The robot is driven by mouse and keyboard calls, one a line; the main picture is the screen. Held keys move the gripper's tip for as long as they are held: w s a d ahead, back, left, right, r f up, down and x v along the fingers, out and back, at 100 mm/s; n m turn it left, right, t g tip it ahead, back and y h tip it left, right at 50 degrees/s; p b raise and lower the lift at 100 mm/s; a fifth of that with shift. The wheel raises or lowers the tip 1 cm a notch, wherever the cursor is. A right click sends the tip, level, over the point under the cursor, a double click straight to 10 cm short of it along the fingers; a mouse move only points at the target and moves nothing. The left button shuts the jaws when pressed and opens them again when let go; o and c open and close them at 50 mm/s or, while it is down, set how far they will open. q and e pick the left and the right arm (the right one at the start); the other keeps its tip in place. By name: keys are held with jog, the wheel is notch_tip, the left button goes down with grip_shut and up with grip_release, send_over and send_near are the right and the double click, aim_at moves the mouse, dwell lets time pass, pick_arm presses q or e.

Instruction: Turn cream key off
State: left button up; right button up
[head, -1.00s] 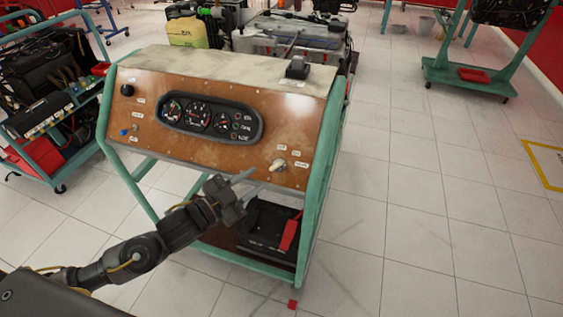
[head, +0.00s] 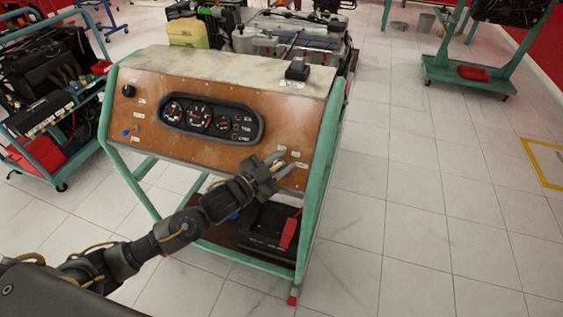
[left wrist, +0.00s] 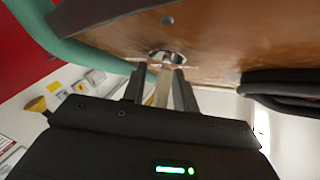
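The cream key (left wrist: 162,88) shows in the left wrist view, standing out from its round metal switch (left wrist: 167,57) on the brown panel (left wrist: 220,45). My left gripper (left wrist: 160,88) is open, with one dark finger on each side of the key. The key is between the fingers, and a gap shows on at least one side. In the head view, the left gripper (head: 290,160) is at the lower right of the brown panel (head: 190,145), its fingers pointing at the switch area and largely hiding the key. My right gripper is in neither view.
The panel's green frame (head: 318,160) rises just right of the gripper. A gauge cluster (head: 210,119) sits up and left on the panel. A black battery (head: 265,228) lies on the shelf below. Tiled floor to the right is open.

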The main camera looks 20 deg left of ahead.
pick_arm(q)
grip_shut()
jog(key=shift+n+t+y, duration=0.4)
jog(key=shift+n, duration=0.2)
jog(key=shift+r+n+t+y, duration=0.1)
jog(key=shift+n+t+y, duration=0.35)
jog(key=shift+n, duration=0.45)
jog(key=n+y, duration=0.1)
jog(key=n+t+y+p, duration=0.1)
jog(key=n, duration=0.1)
jog(key=n+t+y, duration=0.1)
jog(key=shift+w+a+r, duration=0.1)
jog(key=shift+a, duration=0.15)
jog(key=shift+a+n+t+y+p, duration=0.1)
jog(key=shift+n+t+y+p, duration=0.2)
jog(key=shift+n+y, duration=0.75)
jog(key=shift+a+n+t+y+p, duration=0.15)
jog(key=shift+n+y+p, duration=0.2)
jog(key=shift+n+y, duration=0.7)
jog(key=shift+n, duration=0.4)
jog(key=shift+o, duration=0.5)
grip_release()
